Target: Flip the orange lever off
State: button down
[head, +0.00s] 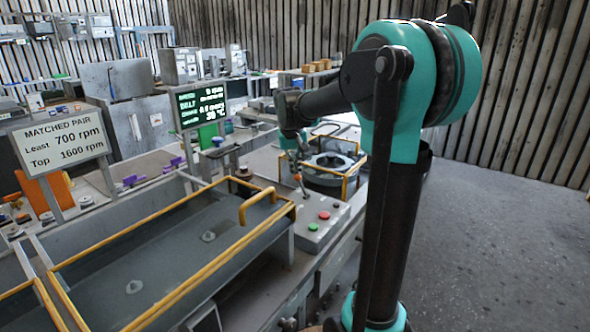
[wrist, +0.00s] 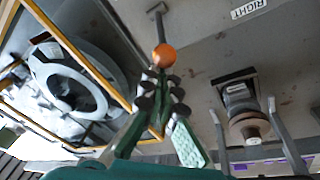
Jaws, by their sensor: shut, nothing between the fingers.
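The orange lever knob (head: 298,178) tops a thin dark stem near the back end of the grey control box (head: 312,232). In the wrist view the orange knob (wrist: 164,56) shows just beyond my fingertips, and its stem runs to the top of the picture. My gripper (wrist: 160,80) is shut with its fingertips together and nothing between them. The tips overlap the knob's near edge in the picture; I cannot tell whether they touch it. In the head view my gripper is small, above the lever, and partly hidden by my arm.
A yellow-railed round housing (head: 335,165) stands behind the lever and shows at left in the wrist view. A grey tray with yellow rails (head: 205,265) lies at front left. A green push button (head: 313,227) and a red one (head: 324,215) sit on the box. Floor at right is clear.

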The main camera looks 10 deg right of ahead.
jog(key=shift+s+d+r, duration=0.1)
jog(key=shift+s+d+r+y, duration=0.1)
jog(key=shift+d+y, duration=0.05)
jog(key=shift+y, duration=0.15)
jog(key=shift+s+d+r+t, duration=0.1)
jog(key=shift+t, duration=0.4)
jog(key=shift+s+d+r+t+y, duration=0.25)
jog(key=shift+s+d+t+y, duration=0.3)
jog(key=shift+y, duration=0.15)
jog(key=s+d+m+t+y, duration=0.1)
jog(key=s+d+t+y, duration=0.2)
jog(key=s, duration=0.1)
jog(key=shift+d+r+t, duration=0.1)
jog(key=shift+d+t, duration=0.15)
jog(key=shift+d, duration=0.15)
jog(key=shift+r, duration=0.1)
